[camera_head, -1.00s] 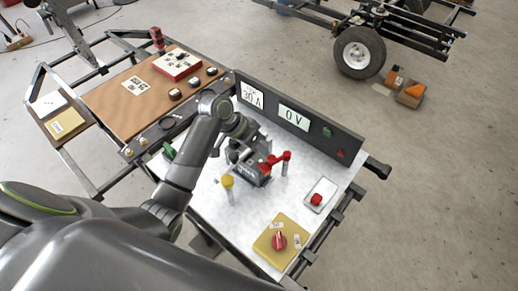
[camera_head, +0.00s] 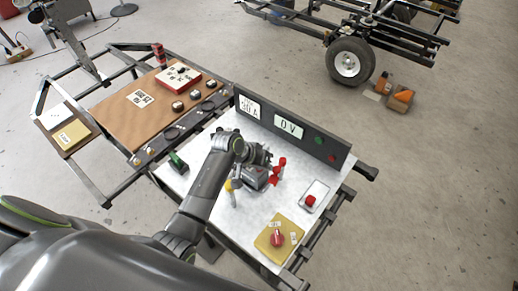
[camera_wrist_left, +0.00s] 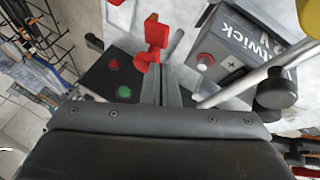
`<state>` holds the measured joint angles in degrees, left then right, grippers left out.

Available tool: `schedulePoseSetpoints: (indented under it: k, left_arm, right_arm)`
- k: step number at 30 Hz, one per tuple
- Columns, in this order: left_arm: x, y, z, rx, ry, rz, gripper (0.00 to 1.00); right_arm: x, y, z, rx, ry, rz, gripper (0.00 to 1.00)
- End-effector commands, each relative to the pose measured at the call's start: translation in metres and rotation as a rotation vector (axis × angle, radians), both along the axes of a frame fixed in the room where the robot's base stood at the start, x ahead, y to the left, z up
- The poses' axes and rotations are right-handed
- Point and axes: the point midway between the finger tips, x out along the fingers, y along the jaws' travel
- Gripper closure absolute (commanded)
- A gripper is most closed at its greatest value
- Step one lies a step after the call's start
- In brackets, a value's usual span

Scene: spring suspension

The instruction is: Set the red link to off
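The red link (camera_head: 276,172) stands at a post beside the battery (camera_head: 256,178) on the white bench top. In the left wrist view the link (camera_wrist_left: 155,36) is apart from the battery's bare red terminal (camera_wrist_left: 205,60). The battery (camera_wrist_left: 235,45) is at the upper right there. My left gripper (camera_wrist_left: 162,72) has its two narrow fingers close together, with their tips right by the link; contact is unclear and I see nothing held between them. In the head view the wrist partly covers the battery. My right gripper is out of view.
A yellow post (camera_head: 233,185) is left of the battery. A red push button (camera_head: 310,201) and a red rotary knob on a yellow plate (camera_head: 264,243) are to the right and front.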

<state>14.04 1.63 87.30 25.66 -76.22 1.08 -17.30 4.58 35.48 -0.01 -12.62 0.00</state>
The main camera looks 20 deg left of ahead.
Motion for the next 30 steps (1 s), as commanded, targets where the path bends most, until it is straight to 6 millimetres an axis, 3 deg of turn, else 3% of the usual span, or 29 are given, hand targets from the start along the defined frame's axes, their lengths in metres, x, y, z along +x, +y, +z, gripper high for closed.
schedulePoseSetpoints:
  k: [1, 9, 18, 30]
  left_arm:
    - [-0.003, -0.005, 0.008, -0.004, 0.004, 0.042, 1.00]
    - [-0.009, -0.020, 0.005, -0.002, 0.000, 0.252, 1.00]
    - [-0.010, -0.030, 0.002, 0.000, -0.002, 0.292, 1.00]
    - [-0.010, -0.033, 0.001, 0.000, -0.003, 0.291, 1.00]
  right_arm:
    - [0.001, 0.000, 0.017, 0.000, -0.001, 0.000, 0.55]
    - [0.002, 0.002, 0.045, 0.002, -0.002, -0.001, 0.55]
    - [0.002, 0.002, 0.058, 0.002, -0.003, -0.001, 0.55]
    - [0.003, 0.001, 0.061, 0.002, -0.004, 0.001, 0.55]
